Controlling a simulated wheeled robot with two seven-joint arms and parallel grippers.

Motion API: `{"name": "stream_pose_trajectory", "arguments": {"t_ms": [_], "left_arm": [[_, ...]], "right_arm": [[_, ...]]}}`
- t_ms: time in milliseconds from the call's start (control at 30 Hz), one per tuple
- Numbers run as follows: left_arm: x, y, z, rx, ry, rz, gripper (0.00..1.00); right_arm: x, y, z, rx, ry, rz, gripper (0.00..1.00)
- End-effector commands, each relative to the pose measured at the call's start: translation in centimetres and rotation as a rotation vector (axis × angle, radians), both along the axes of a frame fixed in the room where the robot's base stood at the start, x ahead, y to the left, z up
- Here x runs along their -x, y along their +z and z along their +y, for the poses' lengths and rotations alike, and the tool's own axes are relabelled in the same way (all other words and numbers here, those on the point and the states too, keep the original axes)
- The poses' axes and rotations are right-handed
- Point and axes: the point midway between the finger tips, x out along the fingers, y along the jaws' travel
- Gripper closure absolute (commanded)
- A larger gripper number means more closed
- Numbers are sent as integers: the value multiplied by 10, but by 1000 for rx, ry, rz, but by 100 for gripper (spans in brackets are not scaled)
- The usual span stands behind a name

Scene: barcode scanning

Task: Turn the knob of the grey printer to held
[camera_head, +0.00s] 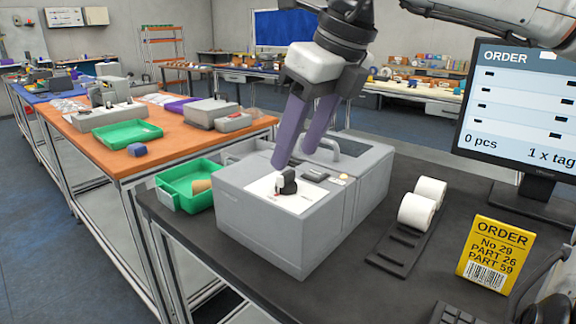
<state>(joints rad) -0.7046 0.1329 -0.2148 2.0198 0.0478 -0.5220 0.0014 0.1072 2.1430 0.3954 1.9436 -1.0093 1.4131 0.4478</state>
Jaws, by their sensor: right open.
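The grey printer (270,227) stands on the dark table in the middle of the view. Its black knob (288,182) sits on a white label panel (268,197) on the top face, with small red and dark marks beside it. My right gripper (283,167) comes down from above, with two purple fingers apart and empty. The fingertips are just above and behind the knob as seen here; I cannot tell whether they touch anything. My left gripper is not in view.
Two white label rolls (417,208) sit on a black rack right of the printer. A yellow order card (487,252) and a monitor (520,110) stand further right. A green bin (168,198) is close on the left.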

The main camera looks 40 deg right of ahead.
Motion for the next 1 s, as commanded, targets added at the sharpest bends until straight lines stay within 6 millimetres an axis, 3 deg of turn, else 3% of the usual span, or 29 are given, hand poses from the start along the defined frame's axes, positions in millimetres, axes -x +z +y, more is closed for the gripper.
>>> {"name": "stream_pose_trajectory", "arguments": {"t_ms": [100, 233, 633, 867, 1000], "left_arm": [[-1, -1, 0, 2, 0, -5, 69], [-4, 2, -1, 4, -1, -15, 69], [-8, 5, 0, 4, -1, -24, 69], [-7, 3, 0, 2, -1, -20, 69], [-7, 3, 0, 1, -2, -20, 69]], "right_arm": [[-7, -21, 1, 0, 1, 3, 53], [-14, -34, 1, 0, -1, 1, 53], [-17, -40, 1, 0, -1, -1, 53], [-17, -40, 1, 0, -1, -1, 92], [-17, -39, 1, 1, 2, -1, 94]]}}
